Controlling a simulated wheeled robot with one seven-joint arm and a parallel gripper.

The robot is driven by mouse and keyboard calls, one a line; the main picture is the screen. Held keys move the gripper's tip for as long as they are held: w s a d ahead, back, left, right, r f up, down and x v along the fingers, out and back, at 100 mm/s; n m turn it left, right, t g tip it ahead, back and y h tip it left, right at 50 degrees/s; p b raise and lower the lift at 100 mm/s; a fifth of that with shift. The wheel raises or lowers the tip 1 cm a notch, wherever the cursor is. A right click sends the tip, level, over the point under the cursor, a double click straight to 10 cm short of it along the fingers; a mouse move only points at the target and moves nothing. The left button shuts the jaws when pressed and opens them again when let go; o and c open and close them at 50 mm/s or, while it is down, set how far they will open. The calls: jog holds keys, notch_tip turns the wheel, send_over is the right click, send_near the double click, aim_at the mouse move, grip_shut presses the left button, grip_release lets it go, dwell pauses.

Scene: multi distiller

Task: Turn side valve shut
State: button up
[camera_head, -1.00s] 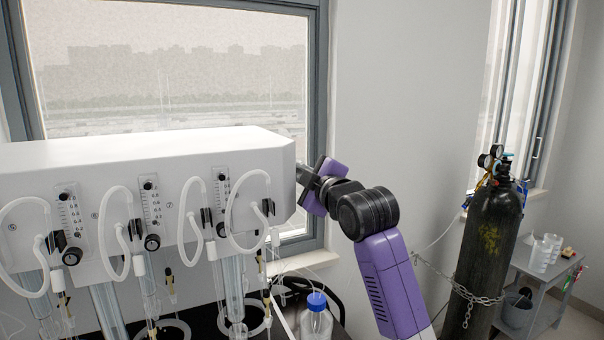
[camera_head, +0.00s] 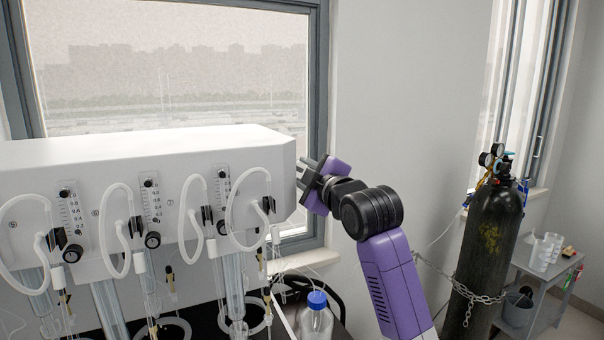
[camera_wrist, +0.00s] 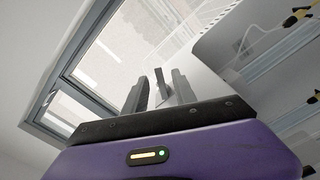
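The distiller (camera_head: 130,160) is a long white box at the left of the head view, with flow gauges and looped tubes on its front. My gripper (camera_head: 306,178) is at the box's right end face. In the wrist view the two dark fingers of my gripper (camera_wrist: 160,92) stand apart. A small grey bar, which looks like the side valve's handle (camera_wrist: 161,84), shows between them, with gaps on both sides. I cannot tell whether a finger touches it. The side valve is hidden or too small to make out in the head view.
A blue-capped bottle (camera_head: 317,318) stands below the box's right end. A window (camera_head: 180,70) and a bare wall (camera_head: 400,100) are behind. A chained black gas cylinder (camera_head: 490,240) and a grey cart (camera_head: 545,290) stand at the right.

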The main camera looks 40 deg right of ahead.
jog(key=b+v, duration=0.2)
jog(key=v, duration=0.5)
jog(key=s+d+f+n+t+y+b, duration=0.15)
jog(key=d+f+b, duration=0.25)
jog(key=d+b, duration=0.5)
jog(key=w+a+r+n+y, duration=0.1)
jog(key=w+a, duration=0.1)
jog(key=w, duration=0.1)
jog(key=w+a+r+t+y+p, duration=0.1)
jog(key=w+a+y, duration=0.1)
jog(key=w, duration=0.1)
jog(key=w+a+r+n+y, duration=0.1)
jog(key=w+a+y, duration=0.1)
jog(key=w, duration=0.1)
jog(key=shift+r+n+p, duration=0.3)
jog(key=shift+n, duration=0.05)
grip_shut()
